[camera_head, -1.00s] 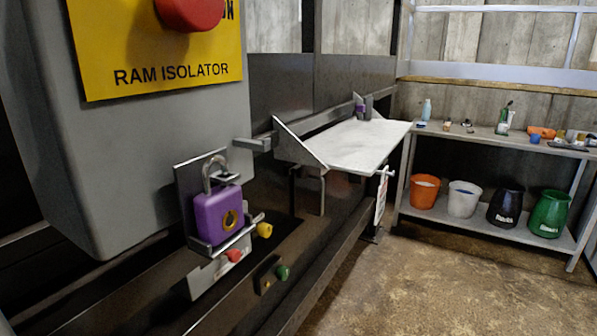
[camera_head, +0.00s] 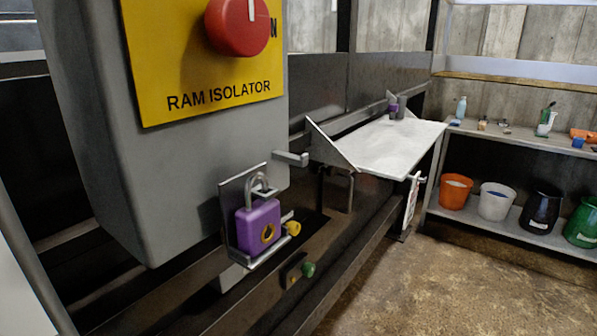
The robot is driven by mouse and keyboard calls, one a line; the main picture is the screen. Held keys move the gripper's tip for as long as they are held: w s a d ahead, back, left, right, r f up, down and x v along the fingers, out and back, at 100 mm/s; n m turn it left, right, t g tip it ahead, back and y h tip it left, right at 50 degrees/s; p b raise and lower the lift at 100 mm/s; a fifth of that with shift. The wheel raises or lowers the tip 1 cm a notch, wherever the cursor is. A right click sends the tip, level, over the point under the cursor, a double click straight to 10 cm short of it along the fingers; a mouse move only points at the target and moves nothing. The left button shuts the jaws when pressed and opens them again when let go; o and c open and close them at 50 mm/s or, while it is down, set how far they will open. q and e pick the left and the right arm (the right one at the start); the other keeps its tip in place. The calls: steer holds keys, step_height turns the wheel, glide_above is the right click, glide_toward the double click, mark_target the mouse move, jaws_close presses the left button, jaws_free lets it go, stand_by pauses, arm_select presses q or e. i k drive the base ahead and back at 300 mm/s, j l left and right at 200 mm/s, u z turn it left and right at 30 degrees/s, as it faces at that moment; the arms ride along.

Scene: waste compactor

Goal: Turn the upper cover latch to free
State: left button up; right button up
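The upper cover latch cannot be made out for certain in the head view. A short grey bar (camera_head: 291,159) sticks out beside the isolator box, near the left end of the pale sloped panel (camera_head: 385,143); I cannot tell whether it is a latch. The grey isolator box (camera_head: 180,190) carries a yellow RAM ISOLATOR plate (camera_head: 185,65) and a red knob (camera_head: 237,27). A purple padlock (camera_head: 258,224) sits upright in a metal bracket (camera_head: 230,200) below the box. Neither of my grippers is in view.
A yellow knob (camera_head: 293,228) and a green button (camera_head: 308,269) are beside and below the padlock. A shelf unit (camera_head: 520,235) at the right holds an orange bucket (camera_head: 455,192), a white bucket (camera_head: 495,201) and dark and green containers. The concrete floor (camera_head: 450,285) in front is clear.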

mark_target(330, 170)
steer(key=i+l+u, duration=0.2)
steer(key=u, duration=0.15)
steer(key=i+l+u, duration=0.1)
steer(key=l+u, duration=0.25)
steer(key=i+l+u, duration=0.1)
steer(key=l+u, duration=0.95)
steer(key=l, duration=1.85)
